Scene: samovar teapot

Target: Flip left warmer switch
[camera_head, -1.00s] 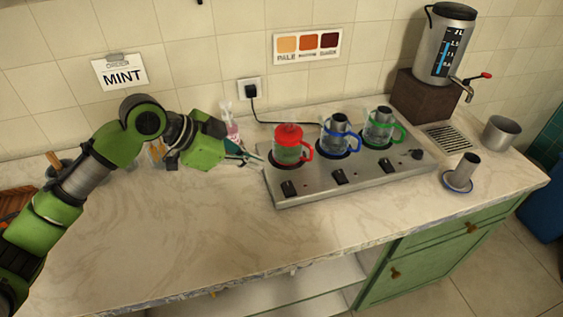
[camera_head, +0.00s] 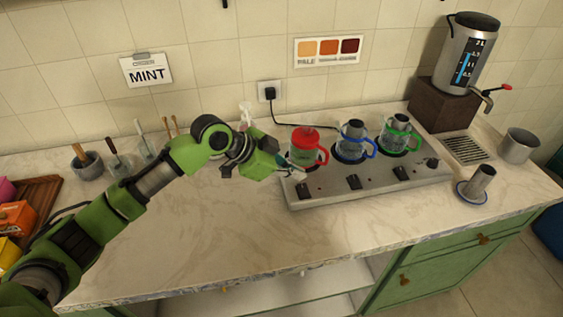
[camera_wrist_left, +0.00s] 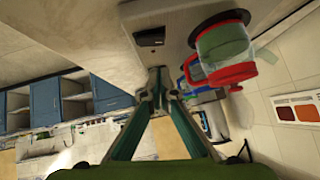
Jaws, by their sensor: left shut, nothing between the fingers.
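The grey warmer (camera_head: 325,190) stands on the marble counter with three dark switches along its front. Its left switch (camera_head: 303,190) is below the red-lidded glass pot (camera_head: 305,150). My left gripper (camera_head: 297,173) is shut and empty, with its tips at the warmer's left end, close to the red pot and behind the left switch. In the left wrist view the shut fingertips (camera_wrist_left: 158,82) point toward the warmer, and the dark switch (camera_wrist_left: 150,38) shows above them, apart in the picture. The red pot (camera_wrist_left: 226,48) is to its right. My right gripper is not in view.
A blue-handled pot (camera_head: 353,142) and a green-handled pot (camera_head: 400,135) stand on the other plates. A steel dispenser (camera_head: 465,55) on a brown block, a metal cup (camera_head: 519,146) and a cylinder on a saucer (camera_head: 476,185) are at the right. The front counter is clear.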

